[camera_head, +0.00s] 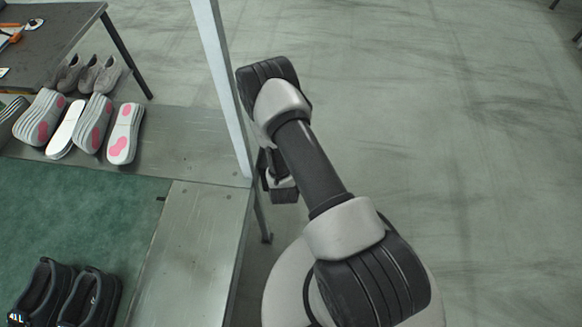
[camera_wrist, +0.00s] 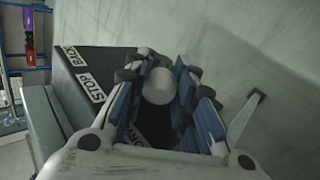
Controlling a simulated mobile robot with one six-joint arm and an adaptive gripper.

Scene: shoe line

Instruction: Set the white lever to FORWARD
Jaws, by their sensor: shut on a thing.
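In the wrist view, the white lever's round knob (camera_wrist: 159,86) sits between the blue-padded fingers of my gripper (camera_wrist: 160,75), which is shut on it. The knob belongs to a dark control box (camera_wrist: 98,62) with white labels. One label (camera_wrist: 90,87) reads STOP. A label at the far edge (camera_wrist: 73,56) is hard to read. Another label (camera_wrist: 132,135), partly covered by my gripper, shows letters that look like part of FORWARD. The lever's shaft is hidden. In the head view, my arm hides the box and lever.
A metal post (camera_head: 220,80) rises close to the left of my arm. A dark table (camera_head: 55,35) stands at the upper left. The floor (camera_head: 450,110) to the right is clear.

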